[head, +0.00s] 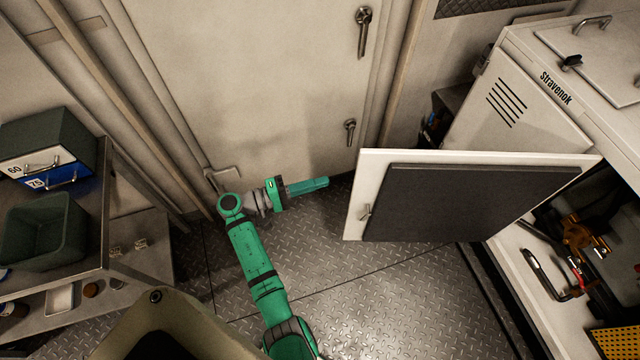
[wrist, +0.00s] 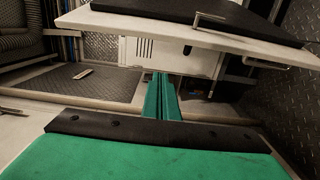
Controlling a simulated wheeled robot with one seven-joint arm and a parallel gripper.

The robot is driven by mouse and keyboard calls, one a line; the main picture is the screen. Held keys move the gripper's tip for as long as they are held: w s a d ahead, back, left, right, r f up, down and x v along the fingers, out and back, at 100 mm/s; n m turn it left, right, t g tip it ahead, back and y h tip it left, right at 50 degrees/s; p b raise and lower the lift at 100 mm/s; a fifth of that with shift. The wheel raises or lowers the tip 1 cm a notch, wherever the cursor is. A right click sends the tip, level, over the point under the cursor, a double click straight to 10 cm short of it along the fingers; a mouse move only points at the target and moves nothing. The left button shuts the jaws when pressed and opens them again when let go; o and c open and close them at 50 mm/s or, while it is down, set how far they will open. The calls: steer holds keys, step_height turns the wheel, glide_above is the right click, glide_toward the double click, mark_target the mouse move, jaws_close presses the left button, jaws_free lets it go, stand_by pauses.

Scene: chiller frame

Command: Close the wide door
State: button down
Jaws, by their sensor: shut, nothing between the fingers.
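The wide door (head: 465,200) is a white panel with a dark grey inner lining. It stands swung open from the white "stravenok" cabinet (head: 520,110) on the right, reaching left over the floor. A small latch (head: 366,212) shows near its free left edge. My gripper (head: 326,182) is left of that edge, with a small gap in the head view, its green fingers together and pointing right. In the wrist view my gripper (wrist: 162,76) is shut and empty, and the door (wrist: 170,28) crosses above the fingertips. I see no contact.
A tall wall door (head: 250,80) with handles stands behind my arm. A bench (head: 95,240) with a green bin (head: 45,230) is at left. The cabinet's open bay (head: 590,250) holds tools and a yellow grid. Metal floor (head: 370,280) before the door is clear.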

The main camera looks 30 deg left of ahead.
steer(key=x, duration=0.8)
steer(key=shift+s+d, duration=0.3)
steer(key=shift+s, duration=0.3)
steer(key=shift+s+d, duration=0.3)
steer(key=shift+s, duration=0.35)
steer(key=shift+s+d, duration=0.3)
steer(key=shift+s, duration=0.3)
